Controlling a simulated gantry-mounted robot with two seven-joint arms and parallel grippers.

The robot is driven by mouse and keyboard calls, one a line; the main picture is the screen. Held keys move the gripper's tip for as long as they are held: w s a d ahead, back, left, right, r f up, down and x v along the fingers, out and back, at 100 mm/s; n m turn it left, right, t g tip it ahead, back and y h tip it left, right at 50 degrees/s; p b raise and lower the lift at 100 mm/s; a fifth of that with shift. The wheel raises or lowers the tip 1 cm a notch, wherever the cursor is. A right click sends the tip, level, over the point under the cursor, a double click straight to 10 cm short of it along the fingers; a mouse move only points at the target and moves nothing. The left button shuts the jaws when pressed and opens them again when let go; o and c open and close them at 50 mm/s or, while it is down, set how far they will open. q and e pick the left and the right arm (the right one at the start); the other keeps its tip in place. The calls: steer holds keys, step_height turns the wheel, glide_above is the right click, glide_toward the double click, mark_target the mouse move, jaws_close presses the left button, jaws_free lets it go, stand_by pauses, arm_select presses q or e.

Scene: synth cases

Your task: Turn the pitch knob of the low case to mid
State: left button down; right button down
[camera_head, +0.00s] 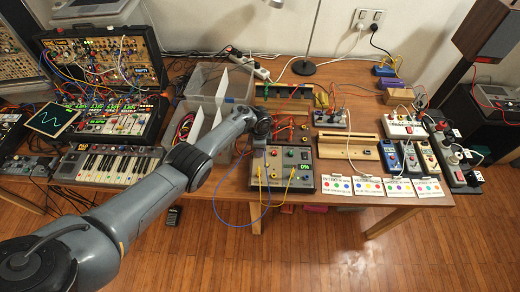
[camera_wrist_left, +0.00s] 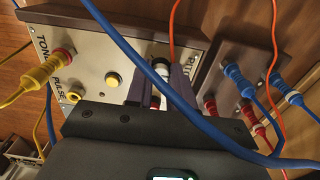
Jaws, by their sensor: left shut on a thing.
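In the left wrist view, a pale panel (camera_wrist_left: 125,52) carries a yellow plug by the word TONE and a yellow button. My left gripper (camera_head: 264,136) is at the back left of the low case in the head view. In the left wrist view its two fingers (camera_wrist_left: 158,86) are shut around a knob with a white top (camera_wrist_left: 160,66). My right gripper is not in view.
A blue cable (camera_wrist_left: 150,75) crosses close in front of the fingers. A board with blue and red plugs (camera_wrist_left: 235,75) lies beside the panel. A keyboard (camera_head: 105,165) stands left, a clear bin (camera_head: 212,85) behind, and a wooden box (camera_head: 350,150) and cards right.

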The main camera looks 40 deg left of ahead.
arm_select(q)
steer(key=c, duration=1)
jaws_free()
steer(key=shift+r+p, duration=0.4)
steer(key=shift+r, duration=0.15)
step_height(320, 180, up, 10)
steer(key=p, duration=0.4)
steer(key=shift+f+p, duration=0.15)
steer(key=shift+p, duration=0.25)
